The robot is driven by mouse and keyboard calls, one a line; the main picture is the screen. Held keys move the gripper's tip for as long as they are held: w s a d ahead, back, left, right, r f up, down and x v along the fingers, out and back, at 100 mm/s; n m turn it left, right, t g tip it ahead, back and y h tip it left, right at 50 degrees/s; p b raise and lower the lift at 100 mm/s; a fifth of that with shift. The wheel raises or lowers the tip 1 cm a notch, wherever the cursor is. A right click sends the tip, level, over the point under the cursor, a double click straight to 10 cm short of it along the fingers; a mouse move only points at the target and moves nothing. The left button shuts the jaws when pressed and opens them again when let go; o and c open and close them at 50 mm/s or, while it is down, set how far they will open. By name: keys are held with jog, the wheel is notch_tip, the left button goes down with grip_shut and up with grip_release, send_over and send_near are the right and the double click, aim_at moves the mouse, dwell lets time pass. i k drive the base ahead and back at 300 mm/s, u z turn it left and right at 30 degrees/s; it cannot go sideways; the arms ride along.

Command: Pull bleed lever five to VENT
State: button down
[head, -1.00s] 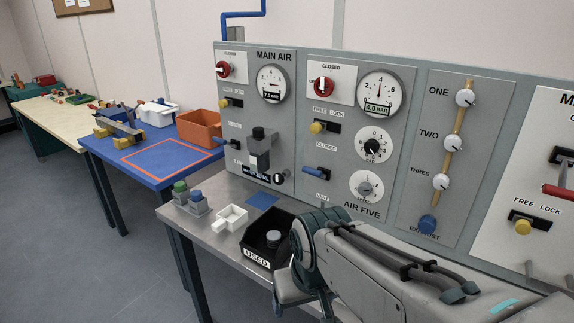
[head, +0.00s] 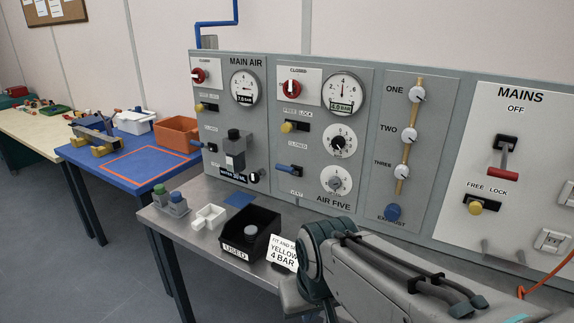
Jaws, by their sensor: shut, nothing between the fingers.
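The AIR FIVE panel (head: 318,120) stands in the middle of the grey board in the head view. Its blue bleed lever (head: 288,169) sticks out from a dark slot, below the word CLOSED and above the word VENT. I cannot tell its exact setting. Above it are a yellow knob (head: 288,127) at the FREE LOCK slot and a red CLOSED valve (head: 291,89). The panel's dial gauge (head: 342,92) reads about 4 bar on its label. My arm crosses the lower right; my gripper is not in view. Nothing of mine touches the lever.
On the metal bench (head: 190,225) stand a black USED bin (head: 262,245), a white tray (head: 208,218), a blue pad (head: 239,199) and a sign (head: 284,252) reading YELLOW 4 BAR. The MAINS panel (head: 540,130) is at right.

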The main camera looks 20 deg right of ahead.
aim_at(285, 167)
jog(key=z, duration=0.5)
jog(key=k, duration=1.05)
jog(key=z, duration=0.15)
jog(key=i, duration=0.3)
jog(key=u, duration=1.2)
jog(key=i, duration=1.45)
jog(key=z, duration=0.6)
jog(key=i, duration=0.4)
jog(key=z, duration=0.35)
